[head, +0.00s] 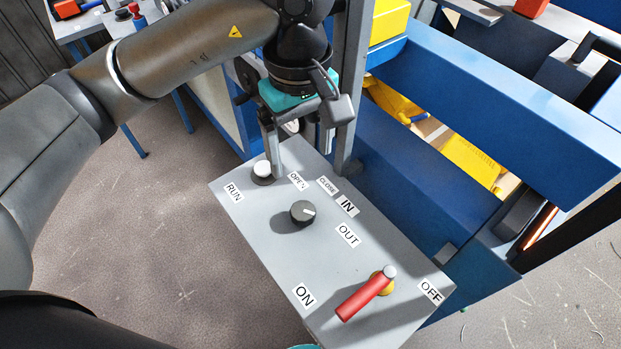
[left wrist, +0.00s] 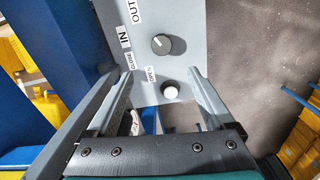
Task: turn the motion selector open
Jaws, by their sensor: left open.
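The motion selector is a round black knob (head: 303,212) with a white pointer, on a sloping grey panel (head: 270,250). Its pointer faces right, roughly toward the IN and OUT labels; the OPEN (head: 298,181) and CLOSE labels lie above it. My left gripper (head: 302,162) is open and empty over the panel's far end, beyond the knob and beside the white button (head: 263,170). In the left wrist view the knob (left wrist: 163,44) lies ahead of the parted fingers (left wrist: 158,84), and the white button (left wrist: 170,90) shows between them. My right gripper is not in view.
A red lever (head: 362,297) sits at the panel's near end between the ON and OFF labels. A grey post (head: 351,100) rises behind the panel, close to my left gripper. Blue machine beams (head: 500,100) stand to the right. Open floor (head: 170,230) lies left of the panel.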

